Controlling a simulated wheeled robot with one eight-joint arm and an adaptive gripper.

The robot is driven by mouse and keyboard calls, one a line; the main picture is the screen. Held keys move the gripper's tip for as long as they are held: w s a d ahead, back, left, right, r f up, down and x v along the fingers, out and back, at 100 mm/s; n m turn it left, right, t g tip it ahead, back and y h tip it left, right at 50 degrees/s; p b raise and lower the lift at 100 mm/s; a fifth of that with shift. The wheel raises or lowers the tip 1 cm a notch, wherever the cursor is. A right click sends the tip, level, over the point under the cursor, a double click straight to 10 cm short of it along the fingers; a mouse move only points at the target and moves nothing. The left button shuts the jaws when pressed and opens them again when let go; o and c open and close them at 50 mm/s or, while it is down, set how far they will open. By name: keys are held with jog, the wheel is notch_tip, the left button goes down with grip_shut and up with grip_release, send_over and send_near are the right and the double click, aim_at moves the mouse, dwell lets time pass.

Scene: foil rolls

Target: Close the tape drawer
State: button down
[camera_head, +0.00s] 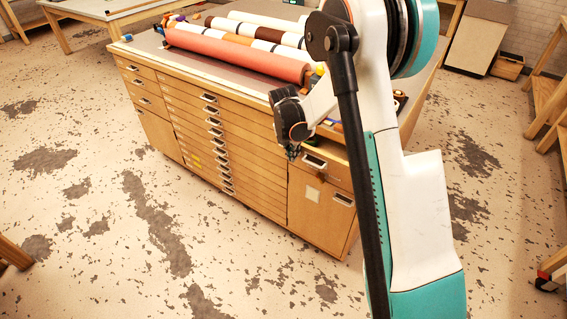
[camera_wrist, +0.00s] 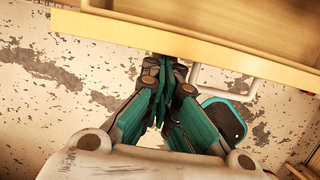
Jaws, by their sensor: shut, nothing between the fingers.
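The tape drawer (camera_head: 328,170) is the top one in the right-hand column of the wooden cabinet (camera_head: 225,125). It stands partly pulled out, with a gap showing above its front. In the wrist view its pale wooden front edge (camera_wrist: 215,52) crosses the top, with part of the inside behind it and a light bar handle (camera_wrist: 240,92) below. My gripper (camera_head: 292,152) is at the drawer's left end in the head view. In the wrist view my gripper (camera_wrist: 170,68) has its teal fingers together, with the tips right at the drawer front. I cannot tell whether they touch it.
Several long rolls (camera_head: 240,52) in red, white and brown lie on the cabinet top. The worn floor (camera_head: 130,240) in front is clear. Wooden tables (camera_head: 105,12) stand around the room's edges.

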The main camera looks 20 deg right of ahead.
jog(key=shift+w+d, duration=0.65)
jog(key=shift+d, duration=0.25)
jog(key=shift+w+d, duration=0.65)
jog(key=shift+d, duration=0.2)
jog(key=shift+a, duration=0.1)
